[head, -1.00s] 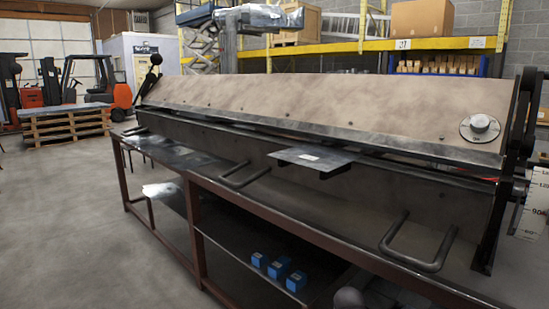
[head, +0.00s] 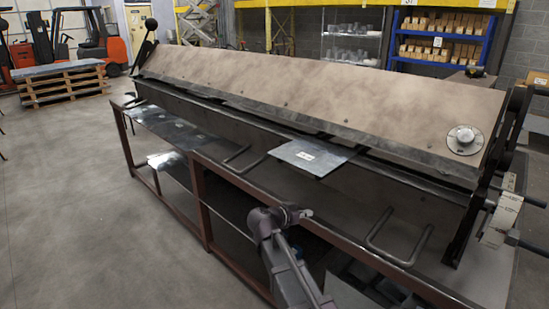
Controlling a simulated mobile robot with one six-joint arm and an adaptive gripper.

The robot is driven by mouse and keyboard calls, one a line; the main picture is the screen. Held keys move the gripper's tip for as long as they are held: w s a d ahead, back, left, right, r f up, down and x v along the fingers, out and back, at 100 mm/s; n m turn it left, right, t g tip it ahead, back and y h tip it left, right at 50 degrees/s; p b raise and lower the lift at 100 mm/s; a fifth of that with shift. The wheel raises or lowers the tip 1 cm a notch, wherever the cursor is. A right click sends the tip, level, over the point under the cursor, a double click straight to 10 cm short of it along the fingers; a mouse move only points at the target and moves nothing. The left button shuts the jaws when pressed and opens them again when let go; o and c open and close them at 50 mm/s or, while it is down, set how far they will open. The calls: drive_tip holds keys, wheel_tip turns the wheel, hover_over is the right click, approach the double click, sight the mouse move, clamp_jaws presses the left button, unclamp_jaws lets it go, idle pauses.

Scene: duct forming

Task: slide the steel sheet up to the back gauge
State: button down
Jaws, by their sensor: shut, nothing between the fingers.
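The steel sheet (head: 312,156) is a flat grey plate with a small white label. It lies at the front of the long folding machine, its far edge at the dark gap under the brown upper beam (head: 330,95) and its near part sticking out over the front apron. The back gauge is not visible; the beam hides the space behind it. My gripper (head: 303,213) is shut and empty. It appears below the sheet in the picture, near the machine's front rail, and looks apart from the sheet.
Bent bar handles (head: 401,240) stick out along the machine's front, another (head: 246,158) left of the sheet. Loose metal pieces lie on the left ledge (head: 170,122). A round dial (head: 464,140) sits at the beam's right end. Open floor (head: 80,200) lies to the left.

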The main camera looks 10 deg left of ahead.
sight(300, 159)
drive_tip(key=w+a+r+t+p, duration=0.2)
drive_tip(key=a+r+t+p, duration=0.2)
drive_tip(key=a+r, duration=0.6)
wheel_tip(300, 159, up, 3)
drive_tip(key=shift+w+a+f+m+t+p, duration=0.1)
drive_tip(key=shift+w+a+m+t+p, duration=0.25)
drive_tip(key=shift+p, duration=0.35)
drive_tip(key=shift+x, duration=2.3)
drive_tip(key=shift+x, duration=3.8)
drive_tip(key=shift+s+d, duration=0.15)
drive_tip(key=v, duration=0.7)
